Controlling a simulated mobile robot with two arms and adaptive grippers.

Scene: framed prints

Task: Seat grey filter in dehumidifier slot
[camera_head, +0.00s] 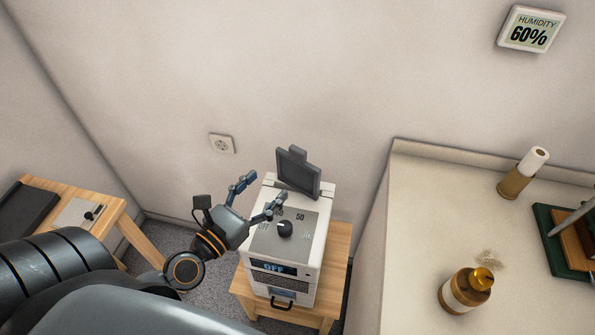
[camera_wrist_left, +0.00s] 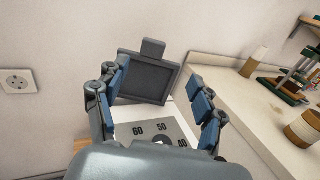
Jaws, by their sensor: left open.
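The grey filter (camera_head: 299,172), a dark square frame with a tab on top, stands nearly upright at the back of the dehumidifier's top. Most of its face shows above the housing; I cannot tell how deep its lower edge sits in the slot. It also shows in the left wrist view (camera_wrist_left: 148,78), between and beyond my fingers. The white dehumidifier (camera_head: 318,245) has a black dial on top and a display reading OFF. My left gripper (camera_head: 264,187) is open and empty, just left of the filter and above the housing top. My right gripper is out of view.
The dehumidifier stands on a small wooden table (camera_head: 341,249). A pale counter (camera_head: 425,210) on the right holds a brown-and-white jar (camera_head: 463,292) and a bottle (camera_head: 515,183). Another wooden table (camera_head: 78,187) is at left. A wall display (camera_head: 531,29) reads humidity 60%.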

